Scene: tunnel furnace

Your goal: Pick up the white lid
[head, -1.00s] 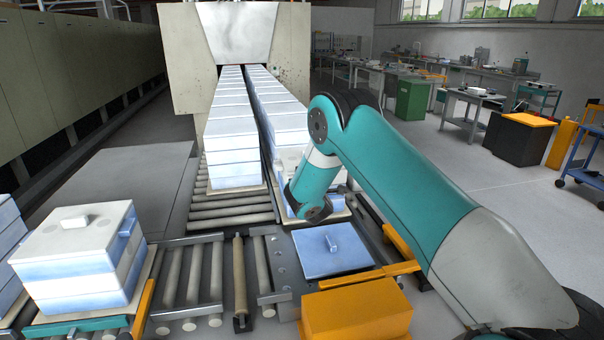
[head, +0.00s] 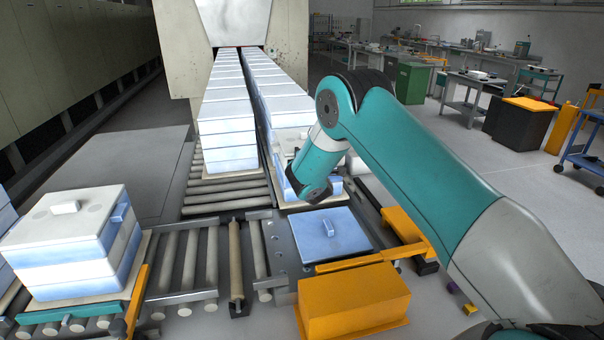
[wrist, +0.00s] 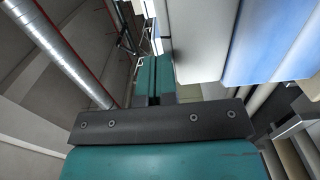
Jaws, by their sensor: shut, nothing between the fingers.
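A white lid (head: 68,212) with a small raised handle lies on top of the white and pale-blue stack at the left of the head view. A bluish-white lid or plate with a small upright handle (head: 330,232) lies flat on the grey table in front of my arm. My gripper (wrist: 154,78) shows in the wrist view with its teal fingers shut together, nothing between them. A white and blue block surface (wrist: 230,45) fills the upper right of that view, beside the fingers; I cannot tell whether they touch. In the head view my arm hides the gripper.
Two long rows of white-blue boxes (head: 228,125) run on rollers into the furnace mouth. A yellow-orange box (head: 352,300) stands in front of the table. Yellow brackets (head: 405,228) stand to its right. Open grey floor lies at right, with workbenches behind.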

